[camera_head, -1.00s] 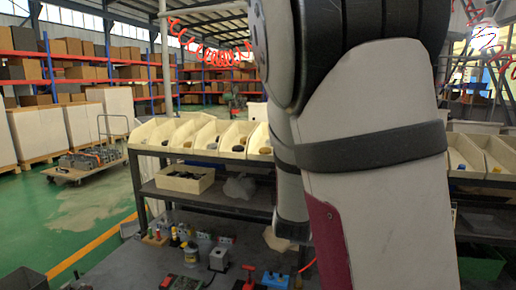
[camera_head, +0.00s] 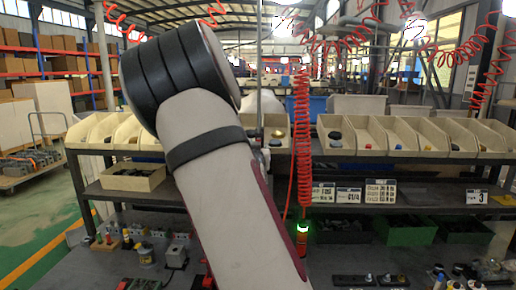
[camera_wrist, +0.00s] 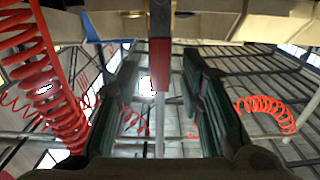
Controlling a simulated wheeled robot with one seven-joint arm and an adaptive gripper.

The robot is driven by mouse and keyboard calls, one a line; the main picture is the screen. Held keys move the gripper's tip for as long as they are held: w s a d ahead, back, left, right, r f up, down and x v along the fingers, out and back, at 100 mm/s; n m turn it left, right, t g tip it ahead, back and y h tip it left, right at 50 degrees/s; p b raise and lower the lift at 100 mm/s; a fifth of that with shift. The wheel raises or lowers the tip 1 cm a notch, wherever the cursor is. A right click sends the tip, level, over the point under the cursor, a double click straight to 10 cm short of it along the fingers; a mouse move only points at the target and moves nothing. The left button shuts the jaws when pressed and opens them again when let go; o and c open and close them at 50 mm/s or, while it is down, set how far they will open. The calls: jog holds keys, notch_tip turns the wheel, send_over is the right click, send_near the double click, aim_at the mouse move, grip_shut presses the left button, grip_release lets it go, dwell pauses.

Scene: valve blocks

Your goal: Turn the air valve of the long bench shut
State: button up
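In the wrist view, my gripper (camera_wrist: 162,105) is open, with one dark finger on each side of the picture. A red bar (camera_wrist: 160,66), perhaps the air valve's handle, shows between the fingers; I cannot tell if they touch it. A grey pipe (camera_wrist: 160,125) shows in line with it. In the head view, a thin upright pipe (camera_head: 259,65) stands behind my arm, and my arm hides part of it. My gripper cannot be made out there. The dark bench top (camera_head: 335,262) lies in front at the bottom.
A red coiled hose (camera_head: 302,140) hangs just right of my arm; a coiled hose (camera_wrist: 48,75) is also close at left in the wrist view. A rack of cream bins (camera_head: 390,140) runs across behind the bench. Small parts stand on the bench at both sides.

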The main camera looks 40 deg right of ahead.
jog(key=shift+w+d, duration=0.25)
jog(key=shift+c, duration=0.6)
grip_shut()
